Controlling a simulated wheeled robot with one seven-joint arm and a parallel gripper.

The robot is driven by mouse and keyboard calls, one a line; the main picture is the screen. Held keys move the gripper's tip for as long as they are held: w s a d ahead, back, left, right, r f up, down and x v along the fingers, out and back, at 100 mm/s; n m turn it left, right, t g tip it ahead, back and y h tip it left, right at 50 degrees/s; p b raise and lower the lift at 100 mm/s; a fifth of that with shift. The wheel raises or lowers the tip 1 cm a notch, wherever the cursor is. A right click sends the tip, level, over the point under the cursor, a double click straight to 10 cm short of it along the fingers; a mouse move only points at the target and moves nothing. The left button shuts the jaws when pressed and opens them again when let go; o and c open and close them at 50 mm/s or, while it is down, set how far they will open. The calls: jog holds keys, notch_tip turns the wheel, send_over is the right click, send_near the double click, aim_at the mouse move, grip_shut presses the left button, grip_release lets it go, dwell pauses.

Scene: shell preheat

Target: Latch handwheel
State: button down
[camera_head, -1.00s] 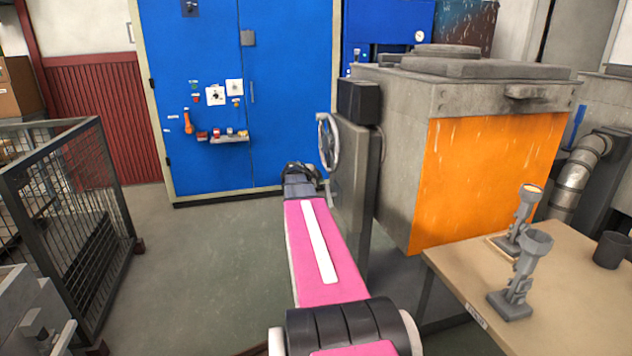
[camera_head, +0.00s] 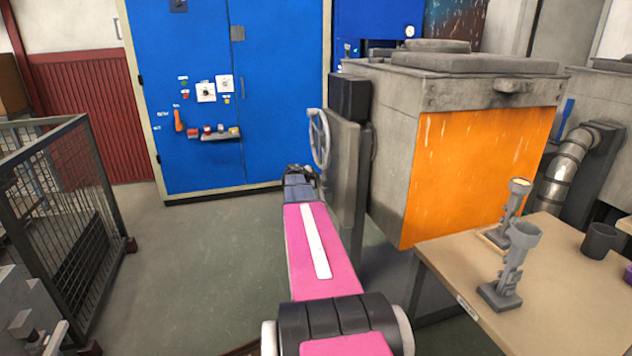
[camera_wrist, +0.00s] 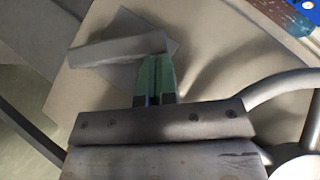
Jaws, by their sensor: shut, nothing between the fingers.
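The grey handwheel (camera_head: 319,140) stands on the side of a grey upright panel left of the furnace. In the wrist view its curved rim (camera_wrist: 262,92) shows at the right, with part of the hub at the lower right corner. A light grey flat bar (camera_wrist: 115,50), perhaps the latch, lies across a square plate on the panel in the wrist view. My gripper (camera_wrist: 156,62) has its green fingers shut and empty, their tips at the bar's right end. I cannot tell whether they touch it. In the head view my arm hides the gripper's fingers.
The furnace (camera_head: 385,150) with an orange front stands right of the panel. A table (camera_head: 450,262) with two grey stands and a dark cup is at the lower right. A blue cabinet (camera_head: 275,90) is behind. A mesh cage (camera_head: 65,200) stands left, with clear floor between.

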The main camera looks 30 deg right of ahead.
jog(key=shift+w+g, duration=0.3)
jog(key=shift+g, duration=0.1)
jog(key=w+n+g+y, duration=0.1)
jog(key=w+f+n+g, duration=0.1)
jog(key=g, duration=0.1)
jog(key=w+d+f+n+g+y, duration=0.1)
jog(key=g, duration=0.1)
jog(key=shift+w+f+n+y, duration=0.1)
jog(key=shift+w+n+y, duration=0.2)
jog(key=shift+n, duration=0.1)
dwell(0.4)
jog(key=shift+f, duration=0.15)
dwell(0.6)
